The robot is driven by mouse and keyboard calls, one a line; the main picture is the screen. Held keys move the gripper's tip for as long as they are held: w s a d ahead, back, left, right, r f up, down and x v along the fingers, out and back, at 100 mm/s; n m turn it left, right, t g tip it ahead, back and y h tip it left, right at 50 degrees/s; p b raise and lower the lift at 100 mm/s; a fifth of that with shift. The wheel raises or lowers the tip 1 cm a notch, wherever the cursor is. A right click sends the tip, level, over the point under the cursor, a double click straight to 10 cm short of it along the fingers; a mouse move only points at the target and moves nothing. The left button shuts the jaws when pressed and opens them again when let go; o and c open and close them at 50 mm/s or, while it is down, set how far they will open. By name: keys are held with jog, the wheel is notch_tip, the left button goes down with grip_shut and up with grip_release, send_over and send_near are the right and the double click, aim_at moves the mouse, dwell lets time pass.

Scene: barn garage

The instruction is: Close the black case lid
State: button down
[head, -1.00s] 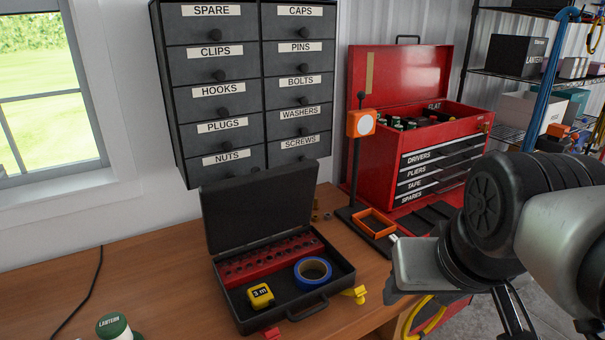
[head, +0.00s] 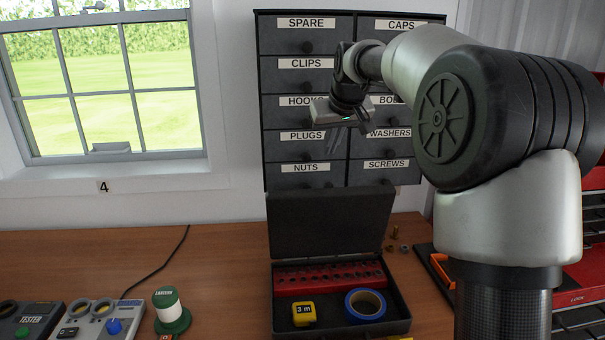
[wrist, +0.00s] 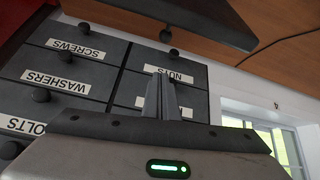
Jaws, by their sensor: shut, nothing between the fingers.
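The black case sits on the wooden bench with its lid (head: 328,225) raised, standing near upright at the back. Its base (head: 398,302) holds a red socket rack (head: 328,279), a yellow tape measure (head: 304,314) and a roll of blue tape (head: 365,305). My gripper (head: 333,148) is shut and empty, pointing down in front of the drawer cabinet, above the lid and apart from it. In the wrist view my gripper's fingers (wrist: 166,92) show against the drawers, and a dark panel edge, seemingly the lid (wrist: 190,22), crosses the top.
The labelled drawer cabinet (head: 308,118) hangs on the wall behind. A green-and-white lantern (head: 171,312) and a tester box (head: 100,322) stand left of the case. The bench left of the lid is mostly clear.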

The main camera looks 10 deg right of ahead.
jog(key=d+p+x, duration=0.1)
jog(key=x, duration=0.9)
jog(key=shift+s+a+f, duration=0.15)
jog(key=shift+s+f, duration=0.15)
jog(key=shift+s, duration=0.5)
jog(key=shift+s+a+f, duration=0.15)
jog(key=shift+s+f, duration=0.1)
jog(key=shift+s, duration=0.6)
jog(key=shift+f+b, duration=0.1)
jog(key=shift+b, duration=0.25)
